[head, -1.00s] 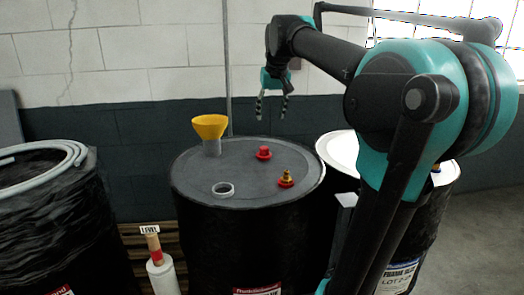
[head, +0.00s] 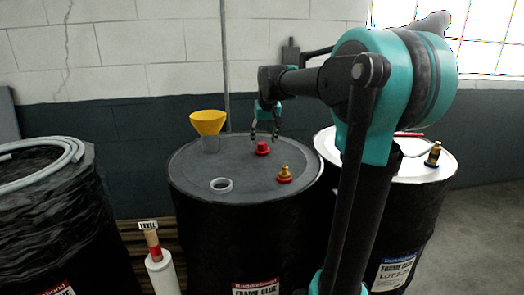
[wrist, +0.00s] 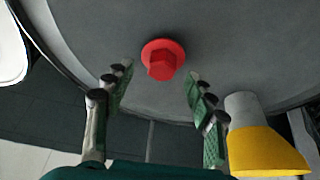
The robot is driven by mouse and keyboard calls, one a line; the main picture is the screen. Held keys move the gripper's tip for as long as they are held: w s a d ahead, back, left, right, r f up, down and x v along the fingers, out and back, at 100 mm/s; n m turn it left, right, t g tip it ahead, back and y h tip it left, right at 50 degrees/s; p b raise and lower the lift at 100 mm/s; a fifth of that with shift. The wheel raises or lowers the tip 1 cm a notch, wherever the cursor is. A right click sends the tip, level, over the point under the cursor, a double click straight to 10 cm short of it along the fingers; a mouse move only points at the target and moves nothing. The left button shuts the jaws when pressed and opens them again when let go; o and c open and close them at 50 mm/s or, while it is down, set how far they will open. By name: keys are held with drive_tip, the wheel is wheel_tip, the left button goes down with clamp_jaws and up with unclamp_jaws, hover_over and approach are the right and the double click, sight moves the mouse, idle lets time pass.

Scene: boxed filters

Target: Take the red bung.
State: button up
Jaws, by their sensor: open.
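The red bung (head: 262,149) sits on the grey top of the middle black drum (head: 190,172), toward its back. In the wrist view the bung (wrist: 162,59) shows a hexagonal head on a round flange. My gripper (head: 265,134) is open and empty, just above and behind the bung. In the wrist view its two green-padded fingers (wrist: 158,75) stand apart, with the bung between and slightly beyond their tips, not touched.
A yellow funnel (head: 208,123) stands left of the bung; it also shows in the wrist view (wrist: 262,150). A brass fitting on a red base (head: 284,175) and a pale ring (head: 221,185) are nearer the front. A white-topped drum (head: 420,172) stands right.

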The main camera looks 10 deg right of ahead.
sight(262, 143)
drive_tip(key=shift+x, duration=1.75)
drive_tip(key=shift+a, duration=0.1)
drive_tip(key=c, duration=1.2)
drive_tip(key=shift+r, duration=0.1)
drive_tip(key=shift+c, duration=0.2)
